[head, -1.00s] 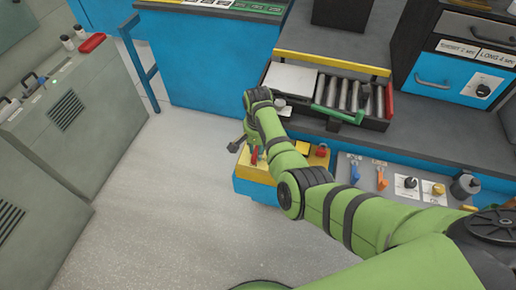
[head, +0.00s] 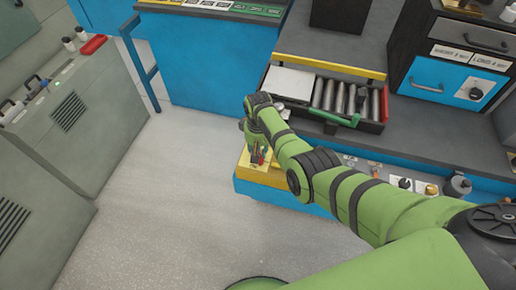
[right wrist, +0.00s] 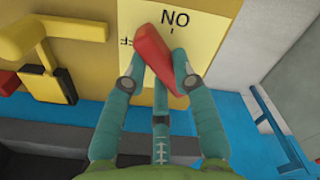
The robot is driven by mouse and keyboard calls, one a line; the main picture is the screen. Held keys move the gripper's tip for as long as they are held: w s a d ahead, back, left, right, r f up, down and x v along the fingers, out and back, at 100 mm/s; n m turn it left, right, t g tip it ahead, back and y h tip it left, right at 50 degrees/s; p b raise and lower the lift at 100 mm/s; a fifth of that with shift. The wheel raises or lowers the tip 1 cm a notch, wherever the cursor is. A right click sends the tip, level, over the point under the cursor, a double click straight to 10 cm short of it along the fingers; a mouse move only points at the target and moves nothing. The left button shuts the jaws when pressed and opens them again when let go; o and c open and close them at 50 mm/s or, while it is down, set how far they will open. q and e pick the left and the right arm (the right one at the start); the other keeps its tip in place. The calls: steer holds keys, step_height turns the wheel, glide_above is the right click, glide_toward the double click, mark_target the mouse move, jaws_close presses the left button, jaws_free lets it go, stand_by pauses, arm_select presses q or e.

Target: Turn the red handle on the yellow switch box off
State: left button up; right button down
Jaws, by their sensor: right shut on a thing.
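The yellow switch box (head: 252,175) stands low on the blue cabinet's front edge, in the middle of the head view. Its red handle (right wrist: 152,50) lies across a pale yellow label (right wrist: 200,35) in the right wrist view. In the head view my right gripper (head: 258,145) reaches down over the box, and the handle is mostly hidden. My left gripper is out of view.
Another yellow lever (right wrist: 35,38) sits beside the label in the right wrist view. A drawer of metal rollers (head: 340,97) stands behind my arm. Grey cabinets (head: 75,115) are on the left. The floor (head: 165,220) between is clear.

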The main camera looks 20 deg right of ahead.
steer(key=n, duration=0.4)
steer(key=shift+w+n, duration=0.15)
steer(key=shift+n, duration=0.15)
steer(key=n, duration=0.4)
steer(key=shift+w+n, duration=0.15)
steer(key=shift+n, duration=0.25)
steer(key=c, duration=1)
jaws_free()
step_height(320, 180, up, 12)
